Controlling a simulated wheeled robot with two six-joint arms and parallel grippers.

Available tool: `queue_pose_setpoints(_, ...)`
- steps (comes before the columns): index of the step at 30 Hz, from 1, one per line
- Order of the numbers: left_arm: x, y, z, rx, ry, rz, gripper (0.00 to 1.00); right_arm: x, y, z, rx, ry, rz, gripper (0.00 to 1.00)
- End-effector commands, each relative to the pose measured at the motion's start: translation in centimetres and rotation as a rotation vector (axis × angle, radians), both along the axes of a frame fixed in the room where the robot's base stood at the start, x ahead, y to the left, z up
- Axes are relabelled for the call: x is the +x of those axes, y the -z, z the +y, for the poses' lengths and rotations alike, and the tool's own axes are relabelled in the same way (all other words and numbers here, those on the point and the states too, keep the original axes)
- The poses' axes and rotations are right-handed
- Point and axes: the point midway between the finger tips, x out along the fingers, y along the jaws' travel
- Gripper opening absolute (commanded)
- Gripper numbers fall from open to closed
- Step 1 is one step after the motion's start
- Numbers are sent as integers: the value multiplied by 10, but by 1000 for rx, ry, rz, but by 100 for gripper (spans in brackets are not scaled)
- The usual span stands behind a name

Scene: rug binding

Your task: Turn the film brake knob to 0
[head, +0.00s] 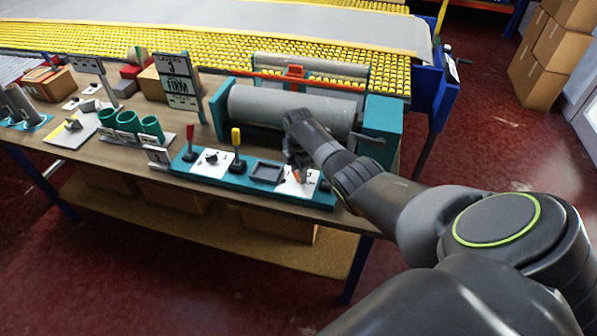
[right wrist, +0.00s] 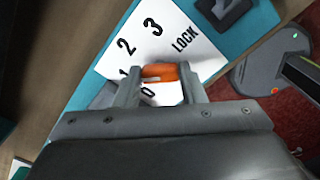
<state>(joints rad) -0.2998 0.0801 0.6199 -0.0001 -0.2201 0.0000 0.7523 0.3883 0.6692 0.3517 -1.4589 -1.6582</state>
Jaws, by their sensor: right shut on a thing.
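The film brake knob (right wrist: 158,72) is orange and sits on a white dial plate (right wrist: 205,55) marked 0, 1, 2, 3 and LOCK. My right gripper (right wrist: 160,84) is shut on the knob, with one finger on each side of it. The 0 shows between the fingers, and the 1 is partly covered by the left finger. I cannot tell exactly which mark the knob points to. In the head view my right gripper (head: 297,172) is over the right end of the teal control panel (head: 215,177), and the knob is mostly hidden. My left gripper is not in view.
A red lever (head: 190,140) and a yellow-topped lever (head: 236,142) stand on the panel, left of my gripper. A grey film roller (head: 260,108) lies behind it. Green cups (head: 128,121) and a sign (head: 180,85) stand further left on the bench.

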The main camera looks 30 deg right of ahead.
Motion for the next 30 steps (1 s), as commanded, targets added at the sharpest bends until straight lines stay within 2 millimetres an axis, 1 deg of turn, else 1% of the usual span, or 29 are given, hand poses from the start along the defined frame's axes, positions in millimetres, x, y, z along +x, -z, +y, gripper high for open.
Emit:
queue_pose_setpoints(21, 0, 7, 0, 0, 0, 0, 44, 3, -1, 1, 0, -680, -5, 14)
queue_pose_setpoints(30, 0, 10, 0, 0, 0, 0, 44, 3, -2, 1, -2, -926, -6, 14)
